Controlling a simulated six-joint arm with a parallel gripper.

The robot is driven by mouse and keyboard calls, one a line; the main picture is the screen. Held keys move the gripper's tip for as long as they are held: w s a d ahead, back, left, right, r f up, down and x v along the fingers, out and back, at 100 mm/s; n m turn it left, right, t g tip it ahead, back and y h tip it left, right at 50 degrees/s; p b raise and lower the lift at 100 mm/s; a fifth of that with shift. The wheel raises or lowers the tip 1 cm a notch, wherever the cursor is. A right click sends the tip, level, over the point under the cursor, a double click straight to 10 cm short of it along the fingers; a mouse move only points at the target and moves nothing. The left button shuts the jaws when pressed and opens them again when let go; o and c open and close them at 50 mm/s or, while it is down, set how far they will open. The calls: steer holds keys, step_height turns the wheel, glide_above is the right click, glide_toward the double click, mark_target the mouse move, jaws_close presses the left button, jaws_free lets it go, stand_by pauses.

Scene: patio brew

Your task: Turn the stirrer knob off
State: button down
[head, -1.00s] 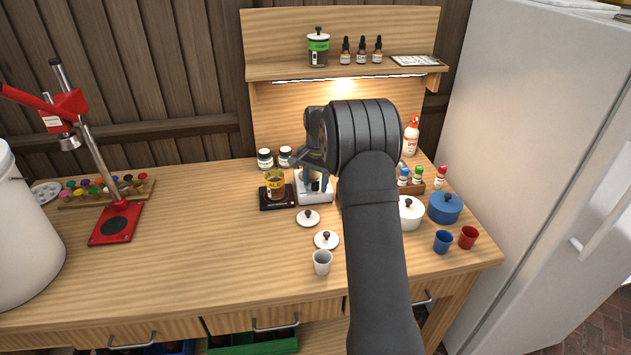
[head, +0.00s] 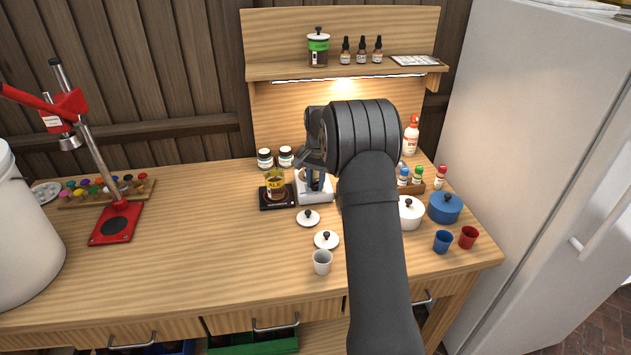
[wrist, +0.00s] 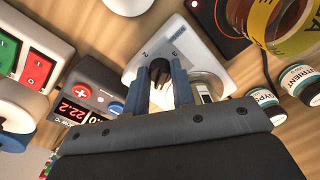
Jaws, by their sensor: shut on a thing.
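The stirrer (head: 314,190) is a white square unit in the middle of the bench, partly hidden behind my arm in the head view. It also shows in the wrist view (wrist: 176,42). Its stirrer knob (wrist: 159,72) is small and black on the front. My gripper (wrist: 162,78) points down at it, its two blue-grey fingers on either side of the knob and shut on it. In the head view my gripper (head: 312,180) is above the stirrer, its fingertips mostly hidden. How far the knob is turned cannot be told.
Two white lids (head: 308,218) and a white cup (head: 322,262) are in front. In the wrist view, a controller with a red display (wrist: 92,95) is close by.

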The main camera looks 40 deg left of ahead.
steer(key=n, duration=1.2)
steer(key=shift+w, duration=0.1)
steer(key=shift+r+n, duration=0.1)
steer(key=shift+n, duration=0.2)
stand_by(0.3)
steer(key=c, duration=1.2)
jaws_free()
step_height(320, 180, up, 17)
steer(key=shift+w+r, duration=0.15)
steer(key=shift+w, duration=0.25)
steer(key=shift+d, duration=0.1)
